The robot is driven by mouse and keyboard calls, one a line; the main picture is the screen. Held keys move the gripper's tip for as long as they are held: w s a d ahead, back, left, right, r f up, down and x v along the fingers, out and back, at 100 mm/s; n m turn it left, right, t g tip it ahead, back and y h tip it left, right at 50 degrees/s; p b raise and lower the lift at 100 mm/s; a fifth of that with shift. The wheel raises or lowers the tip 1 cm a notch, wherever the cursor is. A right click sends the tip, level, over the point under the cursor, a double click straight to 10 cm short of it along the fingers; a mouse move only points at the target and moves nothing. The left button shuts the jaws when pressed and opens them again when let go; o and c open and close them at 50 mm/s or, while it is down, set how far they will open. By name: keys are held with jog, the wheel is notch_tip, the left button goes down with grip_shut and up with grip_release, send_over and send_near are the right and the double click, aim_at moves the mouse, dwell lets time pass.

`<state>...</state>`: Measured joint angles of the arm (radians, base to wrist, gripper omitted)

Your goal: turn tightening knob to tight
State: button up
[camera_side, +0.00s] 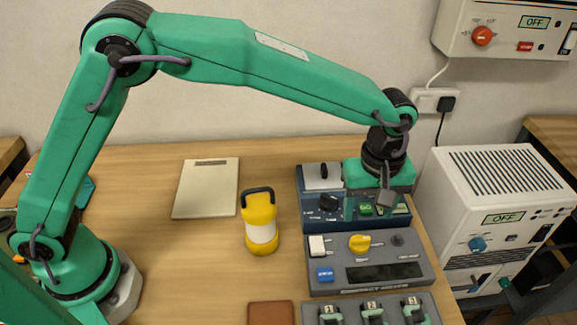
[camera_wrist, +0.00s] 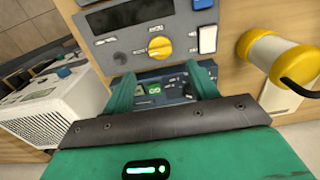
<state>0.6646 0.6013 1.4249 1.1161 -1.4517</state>
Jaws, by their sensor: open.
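Which knob is the tightening knob cannot be told; the labels are too small to read. A blue panel (camera_side: 309,222) at the back right of the bench carries a black knob (camera_side: 328,203), a grey plate with a dark lever (camera_side: 323,171) and a green button (camera_side: 365,210). A yellow knob (camera_side: 359,243) sits on the grey panel in front; it also shows in the wrist view (camera_wrist: 159,47). My gripper (camera_side: 379,207) is open and empty over the right part of the blue panel and hides some of it. In the wrist view its fingers (camera_wrist: 162,82) frame the green button (camera_wrist: 155,89).
A brown pad (camera_side: 270,313) and a panel of small levers (camera_side: 372,314) lie at the front. A white cabinet (camera_side: 490,195) stands right; a wall unit (camera_side: 510,27) hangs above.

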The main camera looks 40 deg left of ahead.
aim_at(361, 238)
jog(key=shift+f, duration=0.15)
jog(key=shift+f, duration=3.75)
jog(key=c, duration=1)
